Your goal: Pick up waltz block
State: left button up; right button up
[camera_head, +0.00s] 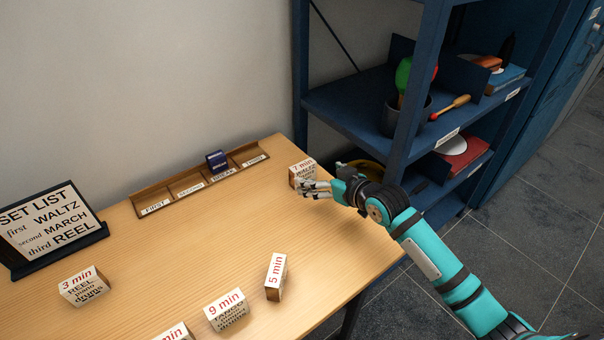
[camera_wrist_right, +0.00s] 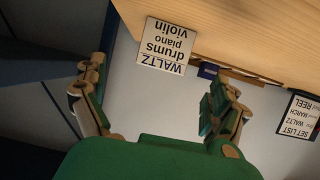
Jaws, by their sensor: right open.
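The waltz block (camera_head: 301,169) is a small white-faced block marked "7 min" on top, at the table's far right corner by the rack's end. In the right wrist view the waltz block (camera_wrist_right: 165,47) shows its face upside down, reading "WALTZ drums piano violin". My right gripper (camera_head: 316,189) is just in front of and to the right of it, overlapping its lower edge in the head view. In the wrist view the fingers of my right gripper (camera_wrist_right: 157,98) are spread wide, with the block beyond their tips and nothing between them. My left gripper is not in view.
A wooden rack (camera_head: 203,183) with labelled slots holds a dark blue block (camera_head: 216,160). A set list sign (camera_head: 48,228) stands at left. Blocks marked 3 min (camera_head: 84,286), 9 min (camera_head: 227,309) and 5 min (camera_head: 276,277) are nearer. A blue shelf (camera_head: 345,101) borders the table's right side.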

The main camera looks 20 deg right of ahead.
aim_at(306, 170)
jog(key=x, duration=0.8)
jog(key=shift+a, duration=0.25)
jog(key=shift+r, duration=0.1)
jog(key=c, duration=1.2)
